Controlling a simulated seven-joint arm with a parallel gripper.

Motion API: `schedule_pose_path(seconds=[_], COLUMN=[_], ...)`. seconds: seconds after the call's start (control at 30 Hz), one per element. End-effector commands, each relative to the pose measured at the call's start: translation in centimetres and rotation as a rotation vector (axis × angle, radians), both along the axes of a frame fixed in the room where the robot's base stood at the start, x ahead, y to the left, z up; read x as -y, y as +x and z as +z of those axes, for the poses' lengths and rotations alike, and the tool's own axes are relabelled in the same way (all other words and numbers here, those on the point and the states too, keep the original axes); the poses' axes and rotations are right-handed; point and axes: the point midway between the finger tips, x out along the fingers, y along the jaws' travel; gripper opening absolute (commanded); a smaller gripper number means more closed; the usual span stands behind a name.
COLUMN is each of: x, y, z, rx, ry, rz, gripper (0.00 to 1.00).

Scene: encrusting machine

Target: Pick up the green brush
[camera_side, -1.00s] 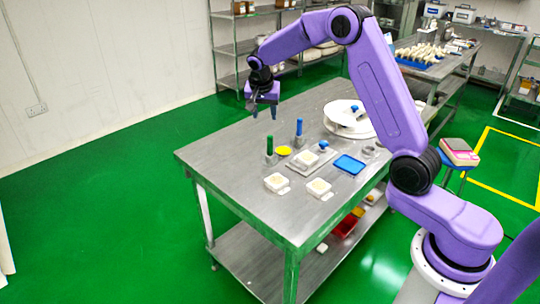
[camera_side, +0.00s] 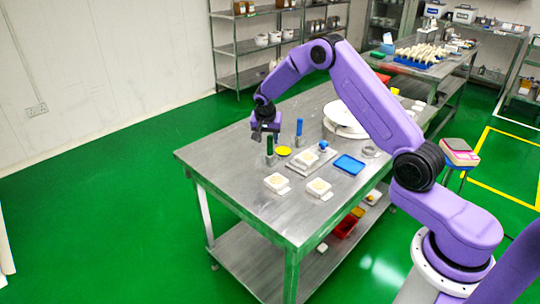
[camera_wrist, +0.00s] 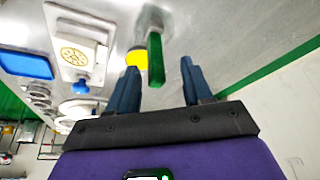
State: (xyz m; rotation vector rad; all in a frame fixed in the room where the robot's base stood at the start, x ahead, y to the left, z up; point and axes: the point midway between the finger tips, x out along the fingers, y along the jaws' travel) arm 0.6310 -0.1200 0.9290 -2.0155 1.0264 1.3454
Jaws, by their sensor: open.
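The green brush (camera_side: 269,147) stands upright in a small metal holder (camera_side: 271,160) near the left edge of the steel table (camera_side: 230,168). In the wrist view the green handle (camera_wrist: 156,58) lies just beyond the fingertips, slightly left of the middle of the gap. My gripper (camera_side: 264,136) is open and empty, just above and to the left of the brush in the side view. Its two dark blue fingers also show in the wrist view (camera_wrist: 158,75), spread apart. I cannot tell whether a finger touches the brush.
A blue-handled tool (camera_side: 299,127) stands upright right of the green brush. The table's front left area is clear.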

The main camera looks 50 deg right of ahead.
Motion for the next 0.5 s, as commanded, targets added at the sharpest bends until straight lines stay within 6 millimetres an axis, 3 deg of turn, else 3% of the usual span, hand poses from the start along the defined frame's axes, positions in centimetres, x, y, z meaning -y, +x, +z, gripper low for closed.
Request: schedule_pose_path(seconds=[0.2,0.5], x=[1.1,1.5], y=[0.1,0.4], z=[-3.0,-4.2], rx=[-0.002,0.000], ry=[0.001,0.000], rz=[-0.002,-0.001], gripper=[0.50,0.50])
